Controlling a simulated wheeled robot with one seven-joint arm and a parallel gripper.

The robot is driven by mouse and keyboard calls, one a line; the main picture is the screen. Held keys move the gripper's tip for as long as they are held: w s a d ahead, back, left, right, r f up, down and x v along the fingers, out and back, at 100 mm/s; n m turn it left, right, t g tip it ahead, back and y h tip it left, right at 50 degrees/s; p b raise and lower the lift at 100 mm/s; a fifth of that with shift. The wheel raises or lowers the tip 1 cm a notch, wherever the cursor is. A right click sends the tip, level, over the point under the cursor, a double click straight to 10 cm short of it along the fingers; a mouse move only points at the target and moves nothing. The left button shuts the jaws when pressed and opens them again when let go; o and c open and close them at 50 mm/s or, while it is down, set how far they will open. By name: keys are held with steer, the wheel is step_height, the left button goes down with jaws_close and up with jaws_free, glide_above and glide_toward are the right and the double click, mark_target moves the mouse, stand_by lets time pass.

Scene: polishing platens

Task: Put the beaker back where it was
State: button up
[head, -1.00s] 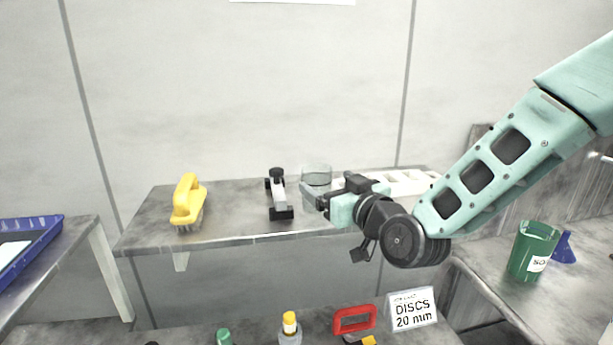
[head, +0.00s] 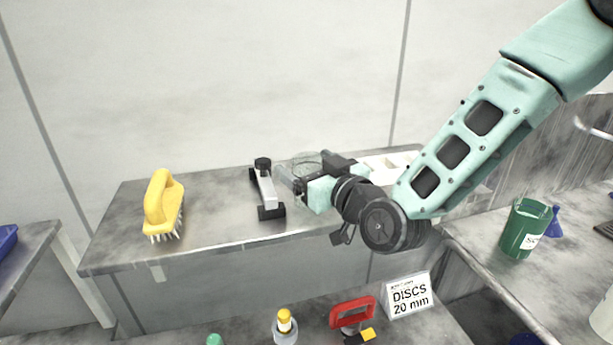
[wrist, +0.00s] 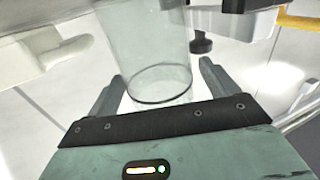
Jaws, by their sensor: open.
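The clear glass beaker (head: 297,161) is on the grey wall shelf (head: 215,205), between a black-and-white clamp-like fixture and my gripper. It is partly hidden by my gripper in the head view. In the wrist view the beaker (wrist: 148,45) shows large, its round rim or base edge lying between the two fingers. My gripper (head: 291,180) is open, its fingers pointing left at the beaker. In the wrist view my gripper (wrist: 160,78) has a finger on each side of the glass, with visible gaps. I cannot tell how far the fingers reach along it.
The black-and-white fixture (head: 267,188) stands close left of the beaker. A yellow brush (head: 163,204) is farther left. A white compartmented tray (head: 392,164) lies behind my gripper. Below are a discs sign (head: 410,296) and a red-handled tool (head: 352,311). The shelf between brush and fixture is clear.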

steer(key=c, duration=1.2)
steer(key=shift+r, duration=0.1)
